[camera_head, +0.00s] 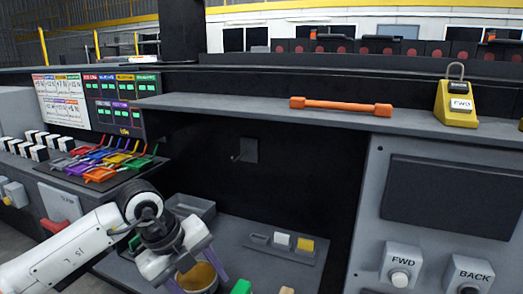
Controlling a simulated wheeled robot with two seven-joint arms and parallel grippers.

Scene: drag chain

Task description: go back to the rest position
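My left arm comes in from the lower left, white with black joints. Its gripper (195,279) points down over the lower workspace, with two purple fingers spread apart. A round pale container with a yellow-brown inside (199,277) shows between and beyond the fingers. I see no clear grip on it, and the fingertips are partly cut off by the bottom edge. My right gripper is not in view.
A grey panel with FWD (401,264) and BACK (469,274) buttons stands at right. Coloured parts (110,160) sit at left. A grey tray (190,207) is behind my gripper.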

